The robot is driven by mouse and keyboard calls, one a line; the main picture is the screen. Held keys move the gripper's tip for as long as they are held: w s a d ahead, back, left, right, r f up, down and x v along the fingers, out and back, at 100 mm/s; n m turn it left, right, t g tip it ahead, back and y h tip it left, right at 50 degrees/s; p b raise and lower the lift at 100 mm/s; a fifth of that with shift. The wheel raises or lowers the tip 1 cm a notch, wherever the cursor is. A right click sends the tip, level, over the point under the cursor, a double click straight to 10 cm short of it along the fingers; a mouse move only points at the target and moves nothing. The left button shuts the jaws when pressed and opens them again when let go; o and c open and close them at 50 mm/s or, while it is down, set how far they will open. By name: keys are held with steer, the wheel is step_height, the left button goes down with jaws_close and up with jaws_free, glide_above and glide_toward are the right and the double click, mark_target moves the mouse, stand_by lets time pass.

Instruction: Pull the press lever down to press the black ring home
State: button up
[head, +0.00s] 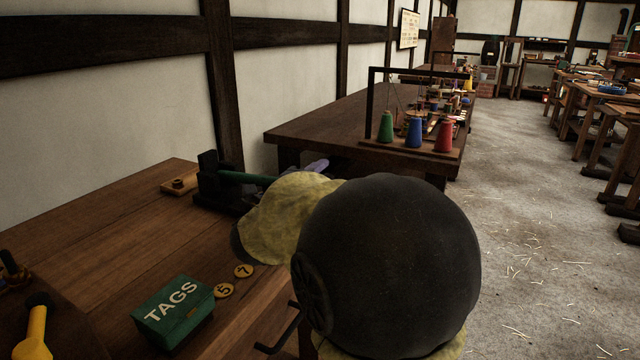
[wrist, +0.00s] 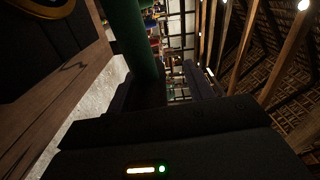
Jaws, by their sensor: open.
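The press stands on the wooden bench in the head view, with a black upright (head: 208,172) and a dark base. Its green lever (head: 245,178) sticks out to the right, about level, and runs behind my arm. In the wrist view the green lever (wrist: 131,38) comes down from the top into the space by my gripper (wrist: 165,85). My gripper is open, with the lever close to its left finger; I cannot tell whether they touch. In the head view my arm hides most of the gripper. I cannot make out the black ring.
A green TAGS box (head: 174,311) and two round yellow tags (head: 225,290) lie at the bench front. A small wooden block (head: 179,185) sits left of the press. A second table (head: 310,128) with coloured spools stands behind. Open floor (head: 540,250) lies to the right.

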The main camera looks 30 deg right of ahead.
step_height(320, 180, up, 10)
steer(key=p, duration=0.4)
steer(key=b+v, duration=0.1)
steer(key=v, duration=1.9)
stand_by(2.0)
steer(key=shift+f+b, duration=0.15)
steer(key=shift+b, duration=0.15)
stand_by(0.3)
